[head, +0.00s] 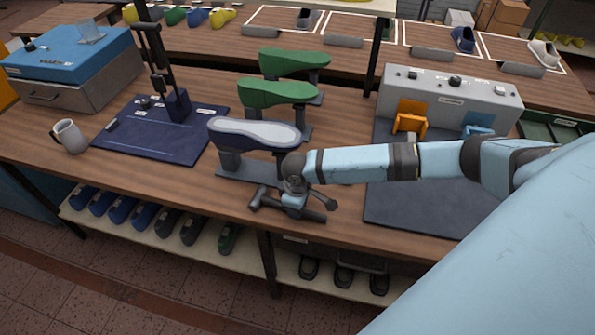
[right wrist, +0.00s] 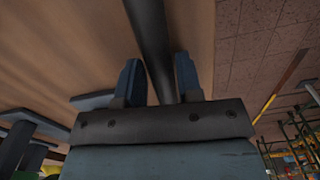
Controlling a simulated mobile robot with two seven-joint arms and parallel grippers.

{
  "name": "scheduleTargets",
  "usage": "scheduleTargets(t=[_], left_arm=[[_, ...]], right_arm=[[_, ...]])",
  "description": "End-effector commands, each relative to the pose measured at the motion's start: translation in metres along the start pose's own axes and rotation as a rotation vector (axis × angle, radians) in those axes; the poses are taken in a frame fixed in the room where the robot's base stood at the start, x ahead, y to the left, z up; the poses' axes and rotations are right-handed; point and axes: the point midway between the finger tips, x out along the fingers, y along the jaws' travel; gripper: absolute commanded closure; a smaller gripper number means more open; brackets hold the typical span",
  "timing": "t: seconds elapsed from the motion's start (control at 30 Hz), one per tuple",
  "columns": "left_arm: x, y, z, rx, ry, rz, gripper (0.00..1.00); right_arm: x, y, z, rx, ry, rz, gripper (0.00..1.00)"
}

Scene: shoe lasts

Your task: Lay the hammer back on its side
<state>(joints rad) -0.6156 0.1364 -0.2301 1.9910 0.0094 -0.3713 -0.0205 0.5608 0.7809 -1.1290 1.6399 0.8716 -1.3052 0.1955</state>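My right arm reaches in from the right in the head view. Its gripper (head: 293,203) points down at the front edge of the bench, just in front of the grey-topped shoe last. The hammer (head: 313,215) is a dark shape low at the gripper, partly covered by it. In the right wrist view its dark shaft (right wrist: 155,50) runs between the two blue fingers of the right gripper (right wrist: 158,78). The shaft nearly fills the gap; whether both fingers press on it cannot be told. My left gripper is not in view.
The grey-topped last (head: 255,130) stands on its support close behind the gripper, with green lasts (head: 278,93) behind. A dark mat (head: 400,205) lies to the right. A mug (head: 69,136) and blue mat (head: 150,145) are at left. Bare wood (head: 150,180) shows at front left.

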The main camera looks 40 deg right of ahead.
Motion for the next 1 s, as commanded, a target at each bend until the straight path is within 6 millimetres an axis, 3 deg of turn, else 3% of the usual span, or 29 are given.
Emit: scheduleTargets(t=[0.03, 0.1, 0.47, 0.57, 1.0], left_arm=[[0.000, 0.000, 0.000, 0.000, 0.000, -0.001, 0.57], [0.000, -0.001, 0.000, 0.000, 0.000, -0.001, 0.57], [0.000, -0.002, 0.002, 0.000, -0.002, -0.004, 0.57], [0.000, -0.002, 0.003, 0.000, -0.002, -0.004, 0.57], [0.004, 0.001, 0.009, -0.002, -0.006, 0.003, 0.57]], right_arm=[[0.000, 0.000, 0.000, 0.000, 0.001, 0.000, 0.54], [0.000, 0.000, 0.000, 0.000, 0.001, 0.000, 0.41], [-0.005, 0.000, 0.000, -0.001, 0.000, 0.000, 0.41], [-0.018, 0.000, -0.001, -0.001, 0.002, 0.001, 0.41], [-0.113, 0.000, 0.000, -0.002, 0.002, 0.001, 0.41]])
